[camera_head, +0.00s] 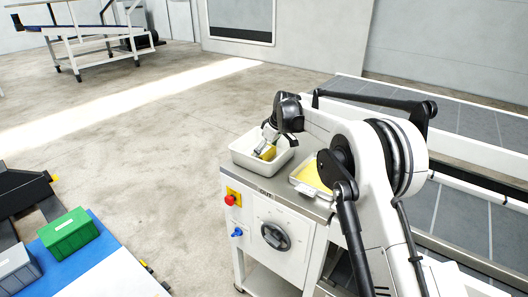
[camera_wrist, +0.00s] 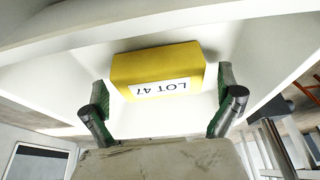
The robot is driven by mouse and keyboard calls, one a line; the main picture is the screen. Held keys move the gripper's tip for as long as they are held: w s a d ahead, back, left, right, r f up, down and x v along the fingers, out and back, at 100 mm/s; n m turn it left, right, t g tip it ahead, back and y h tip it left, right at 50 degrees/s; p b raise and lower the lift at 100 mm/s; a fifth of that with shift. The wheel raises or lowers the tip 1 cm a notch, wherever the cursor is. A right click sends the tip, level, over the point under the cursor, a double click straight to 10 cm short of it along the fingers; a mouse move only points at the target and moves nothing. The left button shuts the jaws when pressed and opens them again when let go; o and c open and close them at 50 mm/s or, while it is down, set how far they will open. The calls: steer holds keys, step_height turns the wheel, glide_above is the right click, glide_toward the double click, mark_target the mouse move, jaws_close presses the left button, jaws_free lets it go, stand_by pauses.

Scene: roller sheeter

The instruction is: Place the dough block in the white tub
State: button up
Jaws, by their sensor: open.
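The white tub (camera_head: 249,165) stands on the machine's top, at its left end. A yellow block marked "LOT 47" (camera_wrist: 157,66), which I take as the dough block, is inside the tub; its yellow also shows in the head view (camera_head: 267,153). My gripper (camera_head: 265,145) reaches down into the tub over the block. In the wrist view my gripper (camera_wrist: 162,95) is open, with a finger on each side of the block and visible gaps between. The tub's white inner surface (camera_wrist: 60,80) surrounds the block. Whether the block rests flat on the tub's floor is hard to tell.
A shallow tray with a yellow content (camera_head: 310,175) sits right of the tub, close to my arm. The machine's front has a red button (camera_head: 229,200), a blue knob (camera_head: 237,232) and a dark dial (camera_head: 275,236). A green bin (camera_head: 68,233) is at lower left. Floor left of the machine is clear.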

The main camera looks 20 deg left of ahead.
steer(key=shift+r, duration=0.15)
steer(key=v, duration=1.2)
steer(key=shift+b, duration=0.45)
steer(key=shift+d, duration=0.1)
